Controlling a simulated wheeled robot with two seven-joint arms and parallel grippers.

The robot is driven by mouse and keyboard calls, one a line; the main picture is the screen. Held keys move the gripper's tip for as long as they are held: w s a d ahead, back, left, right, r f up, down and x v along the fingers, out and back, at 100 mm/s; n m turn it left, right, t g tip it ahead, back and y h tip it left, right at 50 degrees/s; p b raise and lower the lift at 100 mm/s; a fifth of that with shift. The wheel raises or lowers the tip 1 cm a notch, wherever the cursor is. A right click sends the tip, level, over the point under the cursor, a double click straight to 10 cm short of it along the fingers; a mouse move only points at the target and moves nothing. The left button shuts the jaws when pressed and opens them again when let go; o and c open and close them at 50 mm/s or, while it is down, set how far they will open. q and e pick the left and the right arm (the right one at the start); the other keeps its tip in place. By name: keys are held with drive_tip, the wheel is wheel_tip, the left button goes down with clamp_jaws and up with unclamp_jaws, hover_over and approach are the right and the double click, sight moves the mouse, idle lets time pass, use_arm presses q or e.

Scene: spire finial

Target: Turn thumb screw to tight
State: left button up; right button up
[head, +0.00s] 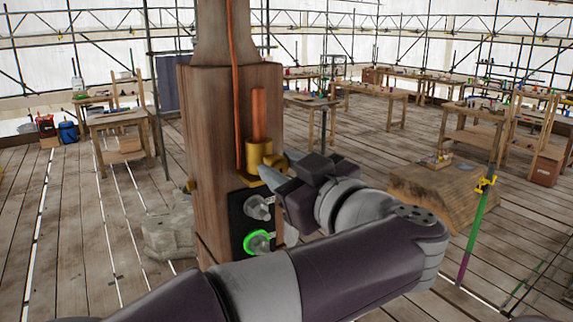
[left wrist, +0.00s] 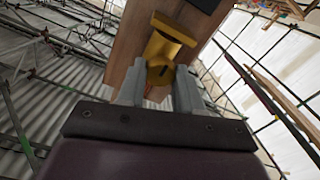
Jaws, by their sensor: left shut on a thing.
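A brass clamp (head: 259,154) is fixed to the front of the wooden post (head: 212,140) and surrounds an upright copper-coloured rod (head: 258,112). My left gripper (head: 272,173) reaches the clamp from the right, with its fingertips at the clamp's lower right side. In the left wrist view the brass clamp (left wrist: 168,42) is ahead, and the rounded brass thumb screw (left wrist: 160,72) sits between the two grey fingers of my left gripper (left wrist: 160,88). The fingers are shut on it. In the head view the gripper hides the screw. How tight the screw is cannot be seen. My right gripper is out of view.
A black panel (head: 240,222) below the clamp carries two grey knobs, the lower one (head: 257,242) ringed in bright green. An orange cable (head: 234,85) runs down the post. A wooden block (head: 435,190) and a green-purple pole (head: 477,225) stand right; workbenches are farther back.

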use_arm(q)
drive_tip(key=shift+r+m, duration=0.1)
drive_tip(key=shift+m, duration=0.2)
drive_tip(key=o, duration=1)
drive_tip(key=shift+w, duration=0.1)
drive_tip(key=shift+o, duration=0.2)
drive_tip(key=shift+w+a, duration=0.2)
drive_tip(key=shift+f, duration=0.2)
